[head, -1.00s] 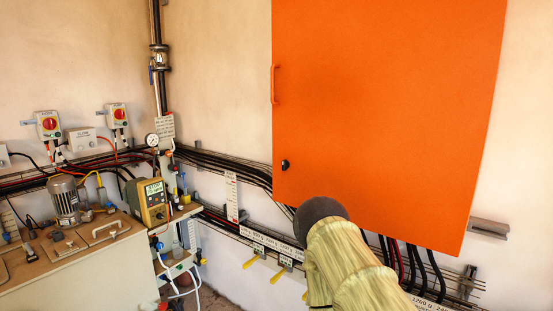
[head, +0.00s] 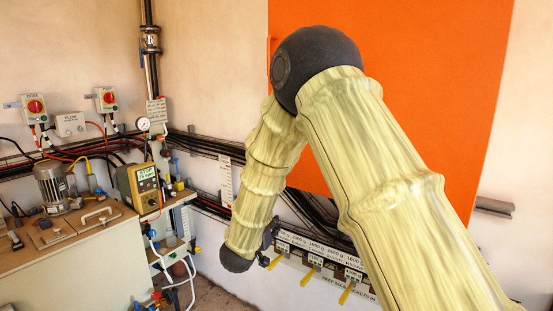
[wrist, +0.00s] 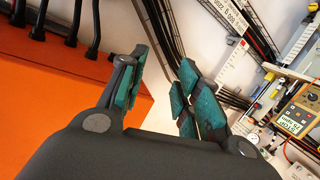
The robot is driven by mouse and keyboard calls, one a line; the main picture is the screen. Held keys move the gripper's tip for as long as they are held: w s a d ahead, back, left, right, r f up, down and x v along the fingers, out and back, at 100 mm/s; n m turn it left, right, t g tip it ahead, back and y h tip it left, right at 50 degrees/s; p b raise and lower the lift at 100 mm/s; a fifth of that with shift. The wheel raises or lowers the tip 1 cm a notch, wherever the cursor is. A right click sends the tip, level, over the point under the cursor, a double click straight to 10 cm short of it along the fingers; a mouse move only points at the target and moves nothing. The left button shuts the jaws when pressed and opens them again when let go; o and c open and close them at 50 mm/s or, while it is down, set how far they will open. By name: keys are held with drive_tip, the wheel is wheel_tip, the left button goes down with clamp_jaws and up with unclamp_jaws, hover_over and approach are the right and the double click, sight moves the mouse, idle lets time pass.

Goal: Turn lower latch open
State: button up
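The orange cabinet (head: 400,50) hangs on the wall, partly covered by my arm in the head view. Its lower left front, where the black latch showed earlier, is hidden behind my arm, and I cannot see the latch in either current view. In the wrist view the orange cabinet (wrist: 45,100) fills the left side. My gripper (wrist: 163,75) is open and empty there, with its teal finger pads apart beside the cabinet's edge. In the head view my forearm points down below the cabinet, and the gripper is mostly hidden.
Black cables (head: 315,210) run along the wall under the cabinet. A labelled rack with yellow handles (head: 312,275) sits low on the wall. At left stand a bench (head: 75,255), a motor (head: 55,187) and a yellow meter (head: 140,187). Floor space between is small.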

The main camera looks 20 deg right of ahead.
wheel_tip(320, 180, up, 26)
drive_tip(key=w+a+m+g+h+b, duration=0.2)
drive_tip(key=a+m+h, duration=0.1)
drive_tip(key=m+h, duration=0.25)
drive_tip(key=p+x, duration=0.2)
drive_tip(key=x, duration=0.8)
drive_tip(key=shift+d, duration=0.3)
drive_tip(key=shift+c, duration=0.5)
